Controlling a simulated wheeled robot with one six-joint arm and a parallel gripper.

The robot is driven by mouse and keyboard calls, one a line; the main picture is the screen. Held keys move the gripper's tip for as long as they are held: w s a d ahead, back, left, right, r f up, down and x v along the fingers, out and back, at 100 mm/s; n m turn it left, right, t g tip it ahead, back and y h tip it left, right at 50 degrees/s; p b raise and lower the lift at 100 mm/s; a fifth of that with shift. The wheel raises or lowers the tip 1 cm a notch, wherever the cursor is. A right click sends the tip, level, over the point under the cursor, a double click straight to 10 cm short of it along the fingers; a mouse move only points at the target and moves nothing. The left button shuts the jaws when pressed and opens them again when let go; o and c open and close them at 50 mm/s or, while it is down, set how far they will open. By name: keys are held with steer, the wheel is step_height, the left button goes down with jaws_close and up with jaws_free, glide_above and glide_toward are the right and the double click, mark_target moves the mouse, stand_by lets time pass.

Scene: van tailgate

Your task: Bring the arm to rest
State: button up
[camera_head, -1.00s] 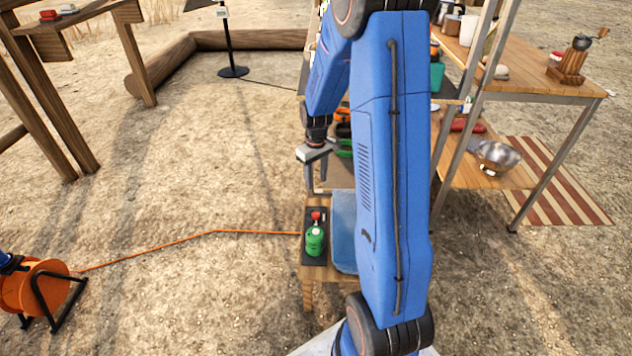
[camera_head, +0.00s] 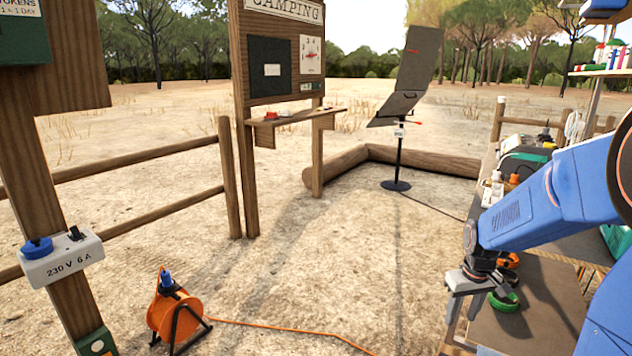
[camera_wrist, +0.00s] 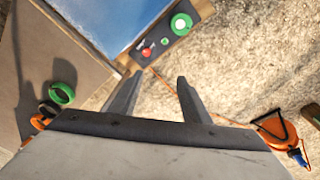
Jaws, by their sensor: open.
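My gripper (camera_head: 462,312) is at the lower right of the head view, at the end of my blue arm, pointing down with its fingers apart. In the wrist view the two fingers (camera_wrist: 160,78) are spread with nothing between them.
A green ring (camera_head: 505,302) and an orange item (camera_head: 510,260) lie on a surface (camera_head: 545,320) close to my gripper. An orange cable reel (camera_head: 178,312) stands on the ground, its cable running right. A camping board (camera_head: 284,60) and dark panel stand (camera_head: 398,150) are behind. Open ground lies left of my gripper.

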steer(key=s+a+r+t, duration=0.1)
steer(key=s+a+r, duration=0.2)
steer(key=s, duration=0.5)
steer(key=s+a+r+t, duration=0.1)
steer(key=s+a+r, duration=0.3)
steer(key=s+r, duration=0.2)
steer(key=s+a+r+m+t, duration=0.1)
steer(key=s+a+r, duration=0.2)
steer(key=s, duration=0.8)
steer(key=shift+a+r+t, duration=0.25)
steer(key=shift+r+t, duration=0.05)
steer(key=shift+r, duration=0.5)
